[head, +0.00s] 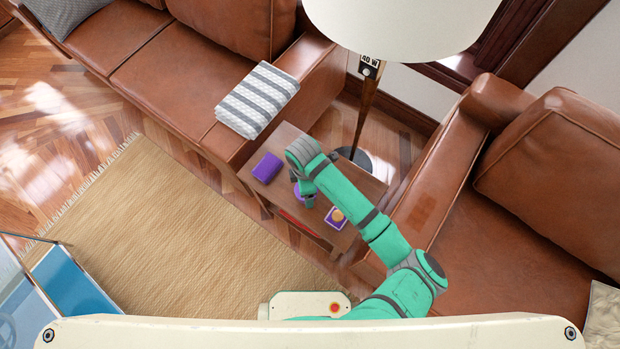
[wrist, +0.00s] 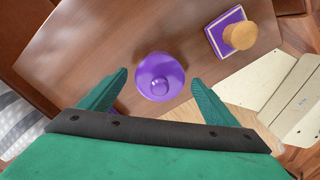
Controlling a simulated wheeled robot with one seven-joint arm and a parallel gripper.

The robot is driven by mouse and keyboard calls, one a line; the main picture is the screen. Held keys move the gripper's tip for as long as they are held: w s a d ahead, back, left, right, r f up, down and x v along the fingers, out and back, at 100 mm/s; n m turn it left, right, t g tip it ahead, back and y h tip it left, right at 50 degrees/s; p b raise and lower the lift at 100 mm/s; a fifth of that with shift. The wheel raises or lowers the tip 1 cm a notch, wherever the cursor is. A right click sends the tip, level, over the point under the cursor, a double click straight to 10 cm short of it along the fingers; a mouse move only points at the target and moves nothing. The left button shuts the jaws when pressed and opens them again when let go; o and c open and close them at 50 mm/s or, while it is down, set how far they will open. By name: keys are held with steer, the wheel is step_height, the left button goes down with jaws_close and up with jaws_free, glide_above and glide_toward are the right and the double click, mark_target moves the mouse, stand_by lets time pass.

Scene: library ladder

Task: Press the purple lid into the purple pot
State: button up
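The purple pot (wrist: 172,63) stands on a small wooden side table, with a round purple lid (wrist: 160,86) with a small knob on top of it. Whether the lid sits loose or fully in cannot be told from above. In the head view the purple pot (head: 297,191) is mostly hidden behind my arm. My gripper (wrist: 158,75) is open and empty, pointing down at the pot, with one finger to each side of the lid in the picture. Its height above the lid is hard to judge. In the head view my gripper (head: 307,200) is over the table.
A purple block (head: 267,167) lies at the table's left. A purple square piece with an orange-brown knob (wrist: 232,33) lies on the table (wrist: 85,50). A lamp (head: 362,110) and leather sofas (head: 170,75) stand close around.

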step_height(320, 180, up, 11)
stand_by(0.8)
steer(key=shift+s+d, duration=0.1)
stand_by(0.4)
